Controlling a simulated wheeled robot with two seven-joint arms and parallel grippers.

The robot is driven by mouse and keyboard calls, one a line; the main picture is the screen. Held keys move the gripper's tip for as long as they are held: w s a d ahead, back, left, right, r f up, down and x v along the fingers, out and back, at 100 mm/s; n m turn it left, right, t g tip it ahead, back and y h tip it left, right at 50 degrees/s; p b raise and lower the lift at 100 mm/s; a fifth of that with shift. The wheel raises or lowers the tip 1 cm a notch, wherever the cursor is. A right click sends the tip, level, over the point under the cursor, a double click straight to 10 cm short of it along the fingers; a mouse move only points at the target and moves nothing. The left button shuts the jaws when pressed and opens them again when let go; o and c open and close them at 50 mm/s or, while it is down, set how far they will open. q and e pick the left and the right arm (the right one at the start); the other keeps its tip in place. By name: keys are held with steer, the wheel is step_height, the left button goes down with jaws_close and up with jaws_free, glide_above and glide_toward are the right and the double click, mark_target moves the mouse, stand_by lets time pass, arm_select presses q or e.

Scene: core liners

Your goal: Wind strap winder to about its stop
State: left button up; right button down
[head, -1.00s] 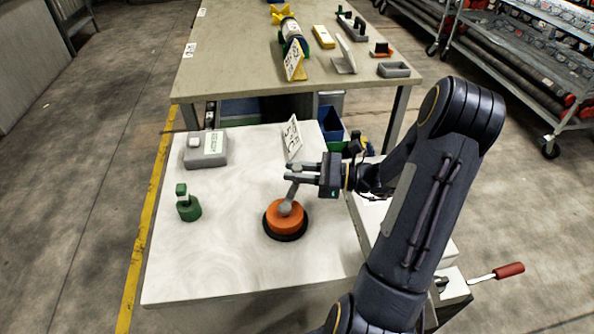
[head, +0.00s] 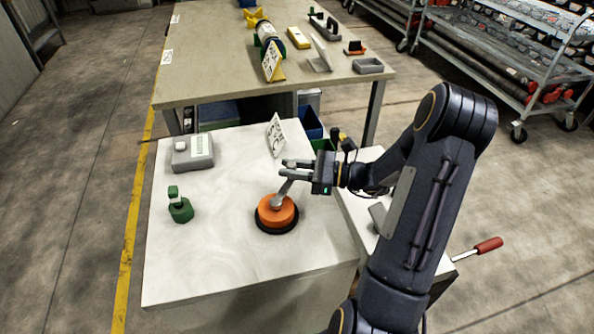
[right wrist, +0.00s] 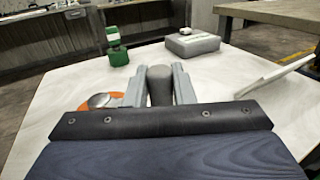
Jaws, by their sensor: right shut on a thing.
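The strap winder (head: 275,214) is an orange drum on a black round base, on the white-topped bench. A grey crank arm (head: 282,193) rises from its hub, tilted, up to a grip. My right gripper (head: 290,169) comes in from the right and is shut on the winder's handle. In the right wrist view the dark grey handle knob (right wrist: 160,84) stands between the two grey fingers. The orange drum (right wrist: 104,100) shows there partly, to the left of the fingers, with the rest hidden. My left gripper is not in view.
A green knobbed piece (head: 180,207) and a grey box (head: 193,152) stand left on the bench. A white sign (head: 275,136) stands behind the gripper. A longer table (head: 215,84) with several items is beyond. The bench front is clear.

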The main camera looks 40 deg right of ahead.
steer(key=shift+s+d, duration=0.25)
steer(key=shift+s, duration=0.35)
steer(key=shift+s+d+p, duration=0.2)
steer(key=shift+s+p, duration=0.4)
steer(key=shift+s, duration=1.35)
steer(key=shift+s+a+p, duration=0.2)
steer(key=shift+s+p, duration=0.2)
steer(key=shift+s, duration=0.1)
steer(key=c, duration=1.6)
jaws_free()
steer(key=shift+a, duration=0.1)
steer(key=o, duration=0.3)
steer(key=shift+w+a, duration=0.1)
